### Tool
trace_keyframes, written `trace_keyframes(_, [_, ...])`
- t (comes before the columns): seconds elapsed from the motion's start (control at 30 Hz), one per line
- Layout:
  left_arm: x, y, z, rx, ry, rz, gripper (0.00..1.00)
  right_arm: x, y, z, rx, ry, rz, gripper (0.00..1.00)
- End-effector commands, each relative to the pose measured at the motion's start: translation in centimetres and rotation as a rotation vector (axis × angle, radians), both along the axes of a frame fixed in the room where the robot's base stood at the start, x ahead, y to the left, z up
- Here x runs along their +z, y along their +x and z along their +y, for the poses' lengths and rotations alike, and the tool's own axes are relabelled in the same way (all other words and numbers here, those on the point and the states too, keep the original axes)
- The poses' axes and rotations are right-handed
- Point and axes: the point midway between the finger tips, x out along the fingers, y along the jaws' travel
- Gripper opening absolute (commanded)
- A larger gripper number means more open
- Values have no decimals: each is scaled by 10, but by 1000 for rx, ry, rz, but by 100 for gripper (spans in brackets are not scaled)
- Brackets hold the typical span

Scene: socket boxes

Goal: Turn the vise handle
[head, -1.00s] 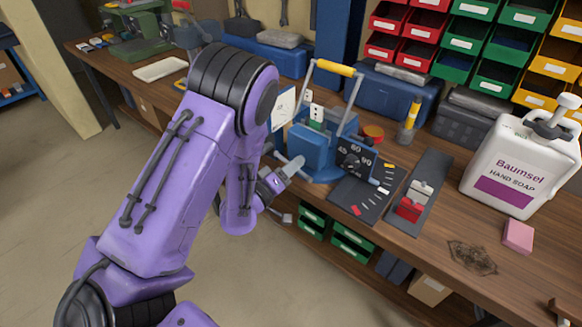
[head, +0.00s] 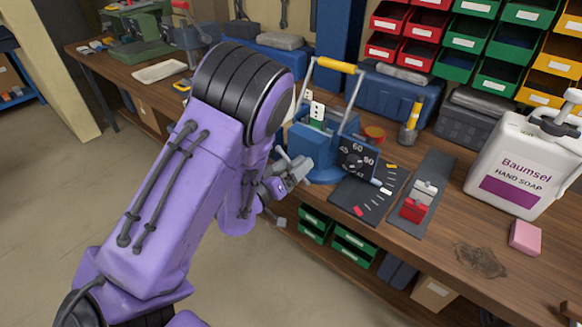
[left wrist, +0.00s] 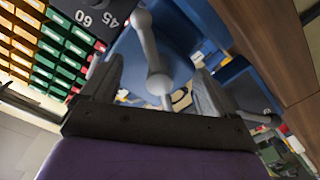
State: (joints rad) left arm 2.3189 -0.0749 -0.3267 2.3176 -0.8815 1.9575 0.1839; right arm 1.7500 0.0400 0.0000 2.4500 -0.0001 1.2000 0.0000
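A blue vise (head: 315,150) stands at the workbench's front edge, with a socket plate (head: 317,113) upright at its top. The grey vise handle (head: 283,154) is at its front, partly hidden by my left gripper. My left gripper (head: 299,170) is in front of the vise, at the handle. In the left wrist view the grey handle (left wrist: 150,50), with a rounded knob, lies between the two dark fingers of my left gripper (left wrist: 158,88). The fingers are apart, with gaps on both sides of the handle. My right gripper is in neither view.
A dial plate (head: 357,160) stands beside the vise, above a dark marked mat (head: 350,198). A soap canister (head: 520,165) and pink block (head: 525,238) are farther right. Green bins (head: 354,247) sit below the bench.

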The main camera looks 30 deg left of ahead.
Motion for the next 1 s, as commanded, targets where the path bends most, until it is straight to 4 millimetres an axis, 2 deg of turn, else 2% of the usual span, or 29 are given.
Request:
trace_keyframes(0.27, [-1,-5,0,0,0,0,89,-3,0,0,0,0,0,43])
trace_keyframes(0.37, [-4,-22,2,1,-1,2,89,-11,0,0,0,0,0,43])
trace_keyframes(0.47, [-7,-50,4,1,0,3,89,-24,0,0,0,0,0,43])
trace_keyframes(0.53, [7,-63,4,-4,-1,7,89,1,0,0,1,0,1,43])
trace_keyframes(0.63, [8,-80,6,0,-2,10,89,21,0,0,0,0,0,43])
trace_keyframes(0.8, [4,-96,6,-9,2,1,89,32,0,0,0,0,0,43])
trace_keyframes(1.0, [0,-105,8,-1,0,3,89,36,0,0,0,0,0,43])
